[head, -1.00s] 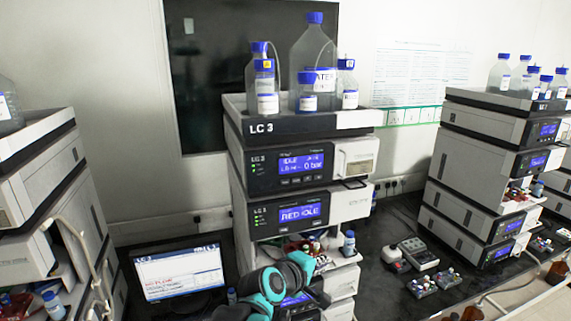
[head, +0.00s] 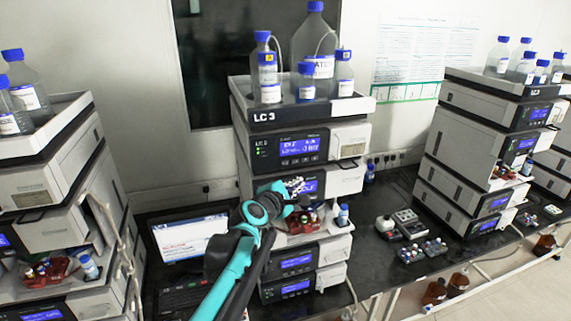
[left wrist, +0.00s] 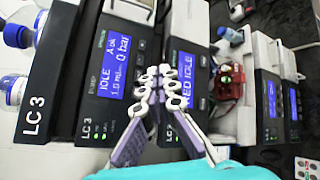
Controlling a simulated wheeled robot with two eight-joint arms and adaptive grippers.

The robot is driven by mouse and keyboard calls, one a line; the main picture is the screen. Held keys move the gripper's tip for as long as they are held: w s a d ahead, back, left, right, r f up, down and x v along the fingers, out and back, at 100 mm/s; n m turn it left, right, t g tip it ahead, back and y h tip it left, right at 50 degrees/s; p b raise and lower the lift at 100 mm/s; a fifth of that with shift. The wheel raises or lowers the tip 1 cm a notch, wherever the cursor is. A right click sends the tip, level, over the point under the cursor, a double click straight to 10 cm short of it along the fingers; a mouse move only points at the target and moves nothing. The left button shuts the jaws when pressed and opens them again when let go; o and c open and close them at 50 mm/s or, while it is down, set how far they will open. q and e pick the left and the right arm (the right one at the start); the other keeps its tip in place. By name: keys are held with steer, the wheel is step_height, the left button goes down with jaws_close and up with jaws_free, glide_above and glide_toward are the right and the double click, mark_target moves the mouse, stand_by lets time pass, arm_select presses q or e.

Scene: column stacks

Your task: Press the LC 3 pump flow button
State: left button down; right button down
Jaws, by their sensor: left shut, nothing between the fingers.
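The LC 3 stack stands in the middle of the head view, with its LC 3 label (head: 264,117) on the top tray. Its pump module (head: 305,147) has a lit blue display reading idle and 0 bar, with a row of small buttons below. The pump display (left wrist: 120,58) also shows in the left wrist view, turned sideways. My left gripper (head: 297,185) is shut and empty, in front of the red idle module just below the pump. In the left wrist view its fingertips (left wrist: 160,88) overlap the gap between both displays and hide part of the pump's button row. Contact cannot be told.
Bottles (head: 269,75) stand on the stack's top tray. A red vial rack (head: 300,222) sits in the open bay below my gripper. A laptop (head: 188,240) is to the left. Similar stacks stand at the left (head: 45,190) and right (head: 485,130).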

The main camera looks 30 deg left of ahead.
mark_target(291, 163)
arm_select(q)
steer(key=w+a+b, duration=0.1)
steer(key=w+a, duration=0.4)
steer(key=a, duration=0.1)
steer(key=shift+w+a, duration=0.3)
steer(key=shift+a, duration=0.1)
stand_by(1.3)
steer(key=shift+w+a+b, duration=0.25)
steer(key=shift+w+b, duration=0.05)
steer(key=shift+w+a, duration=0.2)
steer(key=shift+a, duration=0.1)
stand_by(0.8)
steer(key=shift+s+d, duration=0.1)
steer(key=shift+d, duration=0.05)
steer(key=shift+s+d, duration=0.45)
steer(key=shift+d, duration=0.1)
